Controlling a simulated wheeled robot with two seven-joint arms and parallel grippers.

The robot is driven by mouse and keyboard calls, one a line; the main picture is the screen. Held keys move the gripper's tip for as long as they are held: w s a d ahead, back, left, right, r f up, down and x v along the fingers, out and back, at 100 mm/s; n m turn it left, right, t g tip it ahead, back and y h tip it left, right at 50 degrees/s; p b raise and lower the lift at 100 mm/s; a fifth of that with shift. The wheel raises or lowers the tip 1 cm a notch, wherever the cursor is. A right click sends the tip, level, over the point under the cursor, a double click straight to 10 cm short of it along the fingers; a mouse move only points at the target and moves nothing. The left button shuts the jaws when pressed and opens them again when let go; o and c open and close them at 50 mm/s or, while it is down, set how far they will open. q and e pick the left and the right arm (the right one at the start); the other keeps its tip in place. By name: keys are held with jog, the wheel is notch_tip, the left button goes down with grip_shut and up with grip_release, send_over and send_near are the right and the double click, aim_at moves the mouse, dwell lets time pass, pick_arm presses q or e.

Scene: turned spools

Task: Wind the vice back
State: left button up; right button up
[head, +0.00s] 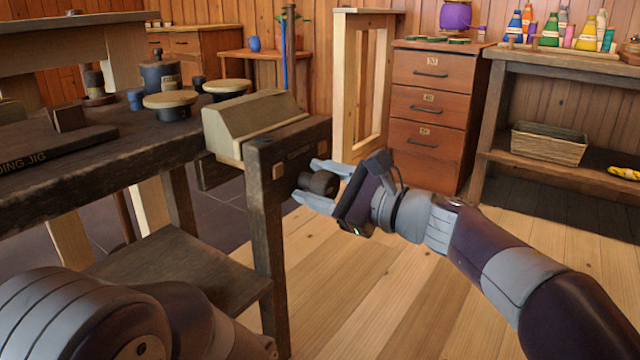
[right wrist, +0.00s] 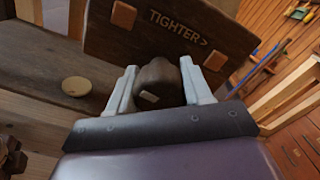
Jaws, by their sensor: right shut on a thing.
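The vice is at the right end of the dark workbench, with its wooden outer jaw (head: 290,141) on the side near my right arm. A pale wooden block (head: 253,125) sits between the outer jaw and the bench. A dark rounded knob (head: 319,182) stands out from the outer face of the jaw. My right gripper (head: 322,183) is shut on the knob, one finger on each side. In the right wrist view the knob (right wrist: 157,82) is between the pale fingers, under the jaw board (right wrist: 170,38) marked "TIGHTER >". My left gripper is not in view.
The bench (head: 100,150) carries round-topped pieces, a canister (head: 161,75) and a jig board. A lower shelf (head: 175,270) is beneath it. A drawer cabinet (head: 432,110) and a shelf unit with a basket (head: 548,143) stand behind. The floor to the right is clear.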

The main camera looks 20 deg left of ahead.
jog(key=shift+f+n, duration=0.3)
jog(key=shift+n, duration=0.1)
jog(key=o, duration=1)
jog(key=shift+w+a, duration=0.1)
jog(key=shift+o, duration=0.2)
jog(key=shift+r, duration=0.15)
